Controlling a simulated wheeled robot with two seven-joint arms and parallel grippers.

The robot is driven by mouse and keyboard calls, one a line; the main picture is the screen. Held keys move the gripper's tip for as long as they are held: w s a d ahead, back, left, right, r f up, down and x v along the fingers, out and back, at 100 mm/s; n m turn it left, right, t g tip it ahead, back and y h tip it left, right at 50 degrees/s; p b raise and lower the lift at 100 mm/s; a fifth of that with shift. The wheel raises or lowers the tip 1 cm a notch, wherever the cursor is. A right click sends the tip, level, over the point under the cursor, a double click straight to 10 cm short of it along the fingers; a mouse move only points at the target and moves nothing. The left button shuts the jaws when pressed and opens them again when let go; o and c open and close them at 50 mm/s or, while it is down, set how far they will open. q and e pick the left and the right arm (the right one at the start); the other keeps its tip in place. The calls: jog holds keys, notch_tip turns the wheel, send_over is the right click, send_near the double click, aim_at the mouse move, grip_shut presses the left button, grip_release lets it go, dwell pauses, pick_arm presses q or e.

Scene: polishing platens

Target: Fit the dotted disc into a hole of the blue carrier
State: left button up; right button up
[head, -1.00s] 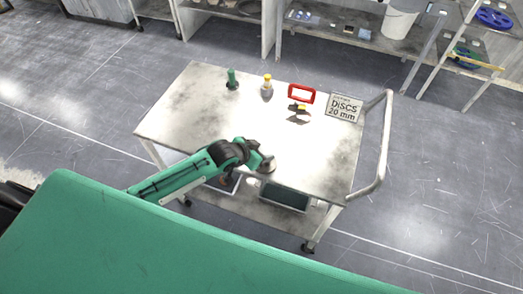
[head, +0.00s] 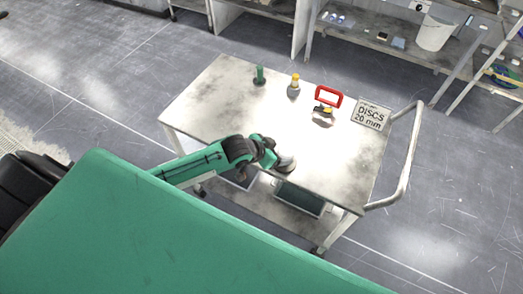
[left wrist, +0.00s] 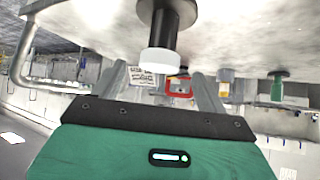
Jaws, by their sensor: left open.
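My left gripper (head: 280,160) is over the near edge of the grey table (head: 215,95). In the left wrist view its fingers (left wrist: 164,85) are apart. A black post with a white knob (left wrist: 160,58) stands on the table in front of the fingers; I cannot tell whether it lies between them. A pale round piece (head: 288,166) beside the gripper in the head view may be part of it. I cannot make out a dotted disc or identify the blue carrier. My right gripper is not in view.
At the table's back are a green-handled piece (head: 259,75), a yellow-topped piece (head: 294,86), a red frame (head: 329,96) with a dark and yellow item, and a "DISCS 20 mm" sign (head: 371,116). A rail (head: 410,160) bounds the right end. The table's left part is clear.

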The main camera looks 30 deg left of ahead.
pick_arm(q)
jog(key=b+v, duration=0.2)
jog(key=v, duration=0.9)
jog(key=shift+d, duration=0.1)
